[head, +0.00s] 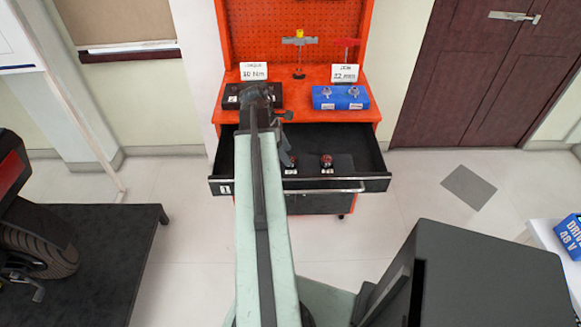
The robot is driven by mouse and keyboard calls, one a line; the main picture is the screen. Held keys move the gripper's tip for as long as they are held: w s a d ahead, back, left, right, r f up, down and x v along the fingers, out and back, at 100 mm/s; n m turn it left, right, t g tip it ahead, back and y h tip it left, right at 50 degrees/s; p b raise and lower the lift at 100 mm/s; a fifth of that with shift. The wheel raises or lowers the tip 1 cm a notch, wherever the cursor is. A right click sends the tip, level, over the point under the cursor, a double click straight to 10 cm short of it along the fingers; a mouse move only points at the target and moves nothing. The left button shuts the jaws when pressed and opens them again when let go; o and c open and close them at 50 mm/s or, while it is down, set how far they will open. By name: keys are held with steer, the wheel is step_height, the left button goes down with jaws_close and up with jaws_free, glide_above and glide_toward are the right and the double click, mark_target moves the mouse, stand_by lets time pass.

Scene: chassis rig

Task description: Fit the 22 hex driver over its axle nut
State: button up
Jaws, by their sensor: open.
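My gripper (287,158) is at the far end of my outstretched arm, over the left-middle part of the open drawer. It is small and partly hidden by my arm; it is open, and I see nothing held in it. Two dark pieces with red tops stand in the drawer, one close to the gripper (291,166) and one to its right (326,162), each with a small white label. I cannot read the labels, so I cannot tell which is the 22 hex driver. The axle nut cannot be made out; a black wheel (45,240) shows at the left edge.
The orange cabinet (368,115) carries a black case (234,98), a blue case (342,96) with silver pieces, and cards reading "30 Nm" (254,71) and "22 mm" (344,73). The drawer (365,172) juts forward. A dark platform (110,255) lies left; floor between is clear.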

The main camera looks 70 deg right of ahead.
steer(key=b+x, duration=0.1)
steer(key=x, duration=0.2)
steer(key=shift+w+f+b, duration=0.1)
steer(key=shift+f+b, duration=0.05)
steer(key=shift+b, duration=0.25)
jaws_close()
step_height(320, 180, up, 10)
steer(key=p, duration=1)
steer(key=shift+r, duration=0.25)
steer(key=shift+r+p, duration=0.15)
steer(key=shift+p, duration=0.25)
steer(key=shift+r+p, duration=2.35)
